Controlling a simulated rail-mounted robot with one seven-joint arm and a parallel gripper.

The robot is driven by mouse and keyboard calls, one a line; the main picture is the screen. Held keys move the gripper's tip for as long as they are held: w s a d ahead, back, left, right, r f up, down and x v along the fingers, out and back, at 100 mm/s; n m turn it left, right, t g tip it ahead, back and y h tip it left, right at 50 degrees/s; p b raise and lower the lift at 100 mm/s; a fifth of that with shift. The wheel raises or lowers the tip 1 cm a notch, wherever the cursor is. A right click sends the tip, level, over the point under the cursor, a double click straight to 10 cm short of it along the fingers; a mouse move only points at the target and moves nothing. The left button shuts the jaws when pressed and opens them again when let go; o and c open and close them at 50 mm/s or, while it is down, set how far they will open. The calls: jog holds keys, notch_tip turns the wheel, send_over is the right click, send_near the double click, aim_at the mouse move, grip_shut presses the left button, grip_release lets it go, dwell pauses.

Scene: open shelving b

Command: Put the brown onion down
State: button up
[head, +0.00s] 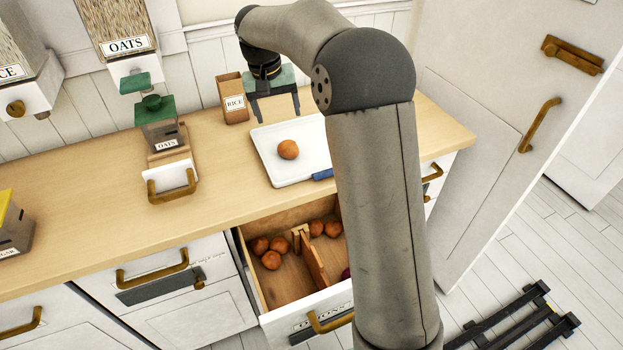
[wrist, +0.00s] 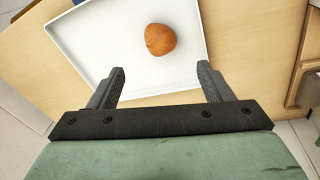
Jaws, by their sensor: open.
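The brown onion (head: 288,149) rests on a white tray (head: 262,142) on the wooden counter. In the wrist view the onion (wrist: 160,39) lies on the tray (wrist: 88,56), beyond my fingertips and roughly between their lines. My gripper (head: 274,106) is open and empty, above the back of the tray and apart from the onion. In the wrist view both fingers (wrist: 161,80) are spread with nothing between them.
An open drawer (head: 257,277) below the counter holds several onions (head: 271,260) and a wooden divider (head: 314,262). A rice box (head: 233,99) stands close left of my gripper. An oats container (head: 160,130) stands farther left. Bare counter (head: 100,215) lies at the left.

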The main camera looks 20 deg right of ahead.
jog(key=s+d+f+n+y, duration=0.1)
jog(key=s+f, duration=0.2)
jog(key=s, duration=1.5)
jog(key=s+d+f+n, duration=0.1)
jog(key=s+f, duration=0.2)
jog(key=s, duration=1.5)
jog(key=shift+s+f+y, duration=0.25)
jog(key=shift+f+y, duration=0.15)
